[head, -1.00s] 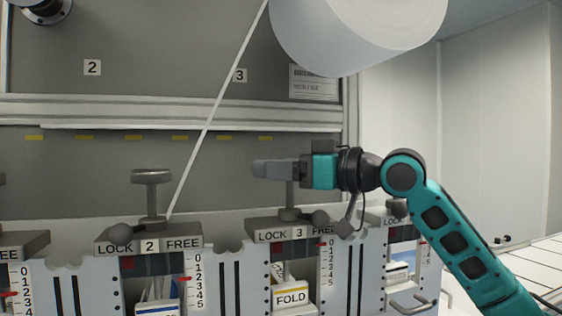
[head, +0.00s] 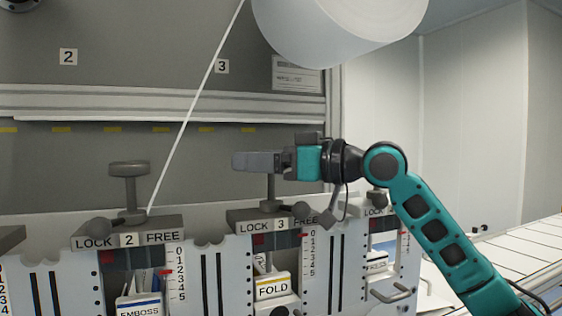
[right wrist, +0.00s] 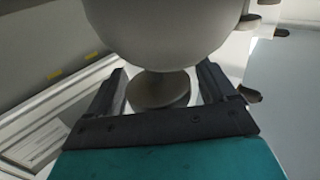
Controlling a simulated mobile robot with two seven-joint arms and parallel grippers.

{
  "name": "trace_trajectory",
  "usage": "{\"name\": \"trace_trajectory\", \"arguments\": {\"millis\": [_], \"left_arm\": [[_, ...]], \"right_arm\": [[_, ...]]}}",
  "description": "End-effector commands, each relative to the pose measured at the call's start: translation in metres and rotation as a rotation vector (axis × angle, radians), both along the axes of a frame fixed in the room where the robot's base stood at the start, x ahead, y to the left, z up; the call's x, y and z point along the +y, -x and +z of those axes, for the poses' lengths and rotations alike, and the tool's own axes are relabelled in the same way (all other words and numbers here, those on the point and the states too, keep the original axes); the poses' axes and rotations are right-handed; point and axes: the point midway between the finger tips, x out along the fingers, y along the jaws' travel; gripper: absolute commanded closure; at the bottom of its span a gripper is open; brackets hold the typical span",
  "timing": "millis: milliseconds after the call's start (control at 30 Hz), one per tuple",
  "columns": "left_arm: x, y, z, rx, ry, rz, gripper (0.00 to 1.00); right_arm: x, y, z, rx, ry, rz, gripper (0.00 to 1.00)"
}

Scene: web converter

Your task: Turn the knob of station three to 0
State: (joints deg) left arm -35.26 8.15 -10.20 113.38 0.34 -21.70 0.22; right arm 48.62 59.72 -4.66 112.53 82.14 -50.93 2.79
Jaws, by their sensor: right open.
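Station three (head: 275,222) is the block labelled LOCK 3 FREE. Its knob's stem (head: 269,189) rises from the block; the cap is hidden behind my right gripper in the head view. My right gripper (head: 257,161) is level with the cap, its fingers pointing left. In the right wrist view a dark grey disc (right wrist: 158,92), which looks like the cap, lies between the open fingers, partly covered by a large pale rounded shape. Whether the fingers touch it I cannot tell. Station three's red pointer (head: 303,235) looks close to 0. A ball-ended lever (head: 307,212) is on its FREE side. My left gripper is out of view.
Station two (head: 128,236), with its T-shaped knob (head: 129,168), stands to the left. Station four (head: 377,212) is just to the right, below my arm. A big white roll (head: 340,25) hangs above the gripper, and a slanting white strip (head: 195,106) passes left of it.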

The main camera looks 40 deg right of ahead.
Motion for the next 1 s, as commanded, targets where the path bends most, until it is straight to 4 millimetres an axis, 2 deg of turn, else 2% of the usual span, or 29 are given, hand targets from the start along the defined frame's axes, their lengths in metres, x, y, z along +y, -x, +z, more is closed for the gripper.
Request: {"name": "trace_trajectory", "arguments": {"millis": [300, 700, 1000], "left_arm": [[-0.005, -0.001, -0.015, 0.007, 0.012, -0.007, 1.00], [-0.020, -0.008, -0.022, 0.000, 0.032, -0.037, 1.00], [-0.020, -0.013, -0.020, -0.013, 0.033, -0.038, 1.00]], "right_arm": [[-0.025, 0.038, -0.005, 0.002, 0.002, -0.004, 0.16], [-0.057, 0.090, -0.003, -0.001, 0.001, 0.000, 0.16], [-0.067, 0.107, -0.001, 0.002, 0.001, 0.001, 0.16]]}}
